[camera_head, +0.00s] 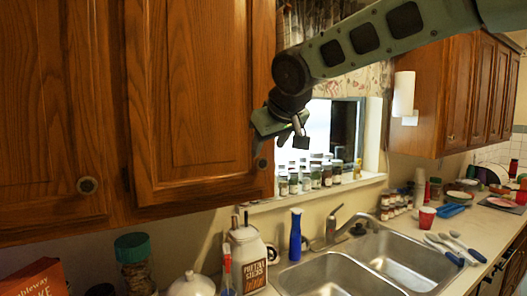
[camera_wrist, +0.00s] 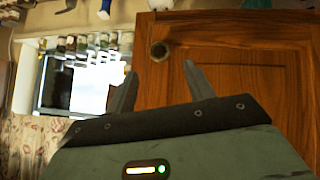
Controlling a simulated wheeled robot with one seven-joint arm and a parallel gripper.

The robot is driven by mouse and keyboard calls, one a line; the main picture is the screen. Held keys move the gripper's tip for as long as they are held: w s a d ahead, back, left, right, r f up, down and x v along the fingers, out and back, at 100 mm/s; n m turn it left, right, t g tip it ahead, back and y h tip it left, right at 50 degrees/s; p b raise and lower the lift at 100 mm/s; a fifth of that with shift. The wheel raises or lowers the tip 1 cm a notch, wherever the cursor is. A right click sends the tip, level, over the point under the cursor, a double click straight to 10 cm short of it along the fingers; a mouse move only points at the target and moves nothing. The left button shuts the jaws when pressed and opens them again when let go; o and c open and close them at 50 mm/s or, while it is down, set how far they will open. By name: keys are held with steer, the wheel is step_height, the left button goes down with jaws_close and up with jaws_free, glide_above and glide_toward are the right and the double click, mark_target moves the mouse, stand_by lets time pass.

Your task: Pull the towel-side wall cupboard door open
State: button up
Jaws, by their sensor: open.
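A wooden wall cupboard door (camera_head: 190,95) with a round knob (camera_head: 262,163) at its lower right corner fills the upper left of the head view and looks shut. My gripper (camera_head: 281,143) is open and empty beside that corner, just above the knob in the picture. In the wrist view the same door (camera_wrist: 240,75) lies ahead, with its knob (camera_wrist: 160,51) seen between my gripper's spread fingertips (camera_wrist: 160,68). I cannot tell the gap to the knob; no grip on it shows. A white paper towel roll (camera_head: 403,95) hangs beside the right wall cupboard (camera_head: 433,90), whose doors look shut.
Another cupboard door with a knob (camera_head: 87,186) is at the far left. Small bottles line the window sill (camera_head: 345,184). Below are a double sink (camera_head: 335,275), a faucet (camera_head: 333,228), a blue bottle (camera_head: 295,235) and a white jug (camera_head: 248,260). Cups and dishes clutter the right counter.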

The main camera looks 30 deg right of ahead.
mark_target(263, 161)
steer(key=p+x, duration=0.2)
steer(key=x, duration=0.5)
jaws_close()
